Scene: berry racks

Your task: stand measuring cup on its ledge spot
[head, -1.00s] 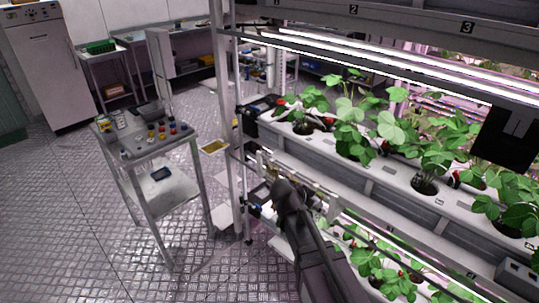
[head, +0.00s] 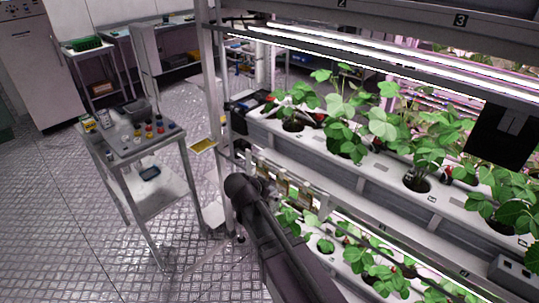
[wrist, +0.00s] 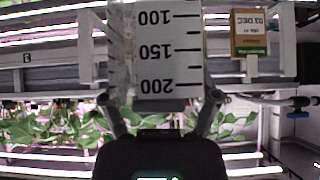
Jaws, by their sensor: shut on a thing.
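The measuring cup (wrist: 168,45) is clear with a white scale panel marked 100, 150 and 200. It fills the upper middle of the wrist view. My gripper (wrist: 160,98) is shut on it, with one finger on each side. The cup's top edge in that view is cut off. In the head view my arm reaches to the rack's left end, and its dark wrist hides the gripper and most or all of the cup. A narrow ledge with small pale and brownish items (head: 298,192) runs along the rack beside the wrist. I cannot make out the cup's own spot.
The grow rack's upper shelf (head: 375,175) holds strawberry plants, with more plants below. The rack's metal post (head: 212,90) stands close left of my arm. A trolley (head: 150,142) with small bottles stands left. Open floor lies between.

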